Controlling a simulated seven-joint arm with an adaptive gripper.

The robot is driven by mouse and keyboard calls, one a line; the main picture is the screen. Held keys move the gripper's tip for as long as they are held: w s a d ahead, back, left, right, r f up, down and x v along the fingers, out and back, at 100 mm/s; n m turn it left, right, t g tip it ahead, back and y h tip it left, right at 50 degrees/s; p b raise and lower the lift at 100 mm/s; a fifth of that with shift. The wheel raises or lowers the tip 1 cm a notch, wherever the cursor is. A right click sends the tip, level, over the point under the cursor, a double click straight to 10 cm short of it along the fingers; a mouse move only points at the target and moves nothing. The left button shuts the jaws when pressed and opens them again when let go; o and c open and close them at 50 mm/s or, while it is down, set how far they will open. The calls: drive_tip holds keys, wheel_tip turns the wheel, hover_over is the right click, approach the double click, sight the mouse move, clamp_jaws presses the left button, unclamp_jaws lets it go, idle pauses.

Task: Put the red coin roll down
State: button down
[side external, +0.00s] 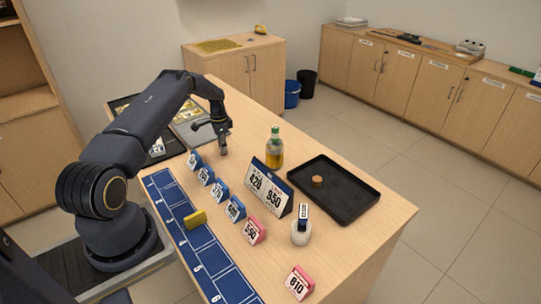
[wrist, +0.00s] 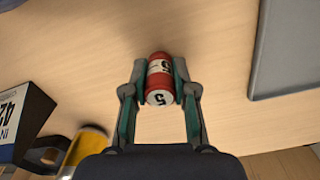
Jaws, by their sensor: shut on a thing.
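The red coin roll (wrist: 159,64) shows in the wrist view, with a white band and a white end marked 5. My gripper (wrist: 159,88) is shut on it, with one green-padded finger on each side. In the side view my gripper (side external: 223,150) points down over the wooden counter (side external: 330,255), behind the row of blue number tags. The roll is too small to make out there. In the wrist view bare wood lies below the roll; I cannot tell whether it touches the counter.
A yellow bottle (side external: 274,152) and a large number sign (side external: 267,188) stand right of my gripper. Beyond is a black tray (side external: 352,209) holding a small brown cylinder (side external: 317,181). Several number tags (side external: 220,191) line a blue mat (side external: 222,268) with a yellow block (side external: 195,220).

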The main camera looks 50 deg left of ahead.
drive_tip(key=c, duration=0.9)
unclamp_jaws()
drive_tip(key=shift+f, duration=0.1)
